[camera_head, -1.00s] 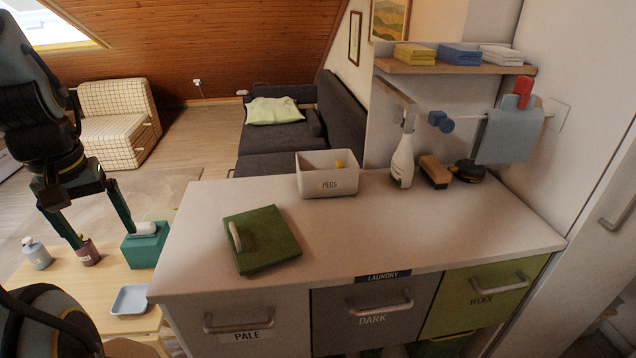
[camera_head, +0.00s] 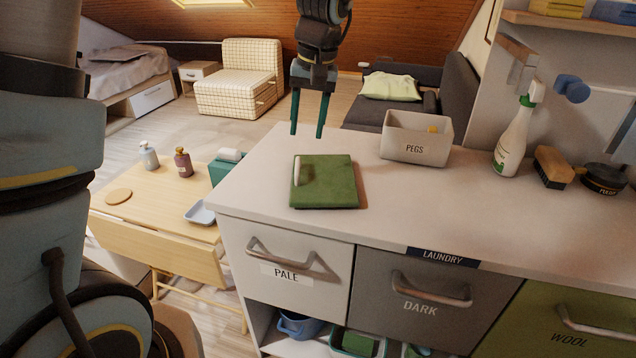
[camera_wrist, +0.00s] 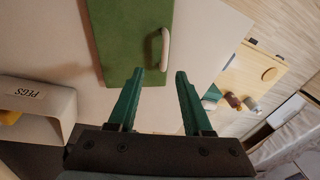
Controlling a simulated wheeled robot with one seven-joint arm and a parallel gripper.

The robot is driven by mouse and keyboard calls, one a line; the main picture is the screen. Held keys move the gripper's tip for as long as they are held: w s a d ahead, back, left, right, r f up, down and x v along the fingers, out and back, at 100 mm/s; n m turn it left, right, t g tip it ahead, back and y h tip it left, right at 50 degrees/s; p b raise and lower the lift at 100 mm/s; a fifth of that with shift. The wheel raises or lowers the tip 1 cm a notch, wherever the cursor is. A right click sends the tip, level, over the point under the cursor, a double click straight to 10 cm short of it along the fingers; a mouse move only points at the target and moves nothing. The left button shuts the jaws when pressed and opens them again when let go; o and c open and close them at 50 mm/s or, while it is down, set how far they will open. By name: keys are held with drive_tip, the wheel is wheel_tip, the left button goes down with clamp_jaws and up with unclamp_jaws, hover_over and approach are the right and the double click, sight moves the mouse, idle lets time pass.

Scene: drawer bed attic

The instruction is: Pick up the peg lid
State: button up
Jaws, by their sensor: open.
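The peg lid (camera_head: 332,186) is a flat green square with a pale upright handle (camera_head: 297,171) near its left edge. It lies flat on the white laundry counter. In the wrist view the lid (camera_wrist: 125,40) is at the top, with its handle (camera_wrist: 165,48) at its right edge. My gripper (camera_head: 307,134) is open and empty, above and behind the lid in the head view. In the wrist view my gripper (camera_wrist: 160,72) has its two green fingers spread, with the handle beyond the gap between them. The fingers look apart from the handle.
An open pegs bin (camera_head: 415,148) stands right of the lid, with something yellow inside. A spray bottle (camera_head: 513,135), a brush (camera_head: 553,167) and a dark round tin (camera_head: 604,178) stand farther right. A lower wooden table (camera_head: 150,205) with bottles and a tray is at the left.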

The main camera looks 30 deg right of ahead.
sight(298, 162)
drive_tip(key=f, duration=0.3)
drive_tip(key=shift+w+a+f, duration=0.2)
drive_tip(key=shift+w, duration=0.1)
drive_tip(key=f, duration=0.1)
drive_tip(key=f+p, duration=0.1)
drive_tip(key=f, duration=0.1)
drive_tip(key=w+a+f+p, duration=0.1)
drive_tip(key=shift+f, duration=0.2)
drive_tip(key=shift+w+f, duration=0.1)
drive_tip(key=shift+f, duration=0.4)
clamp_jaws()
idle(0.6)
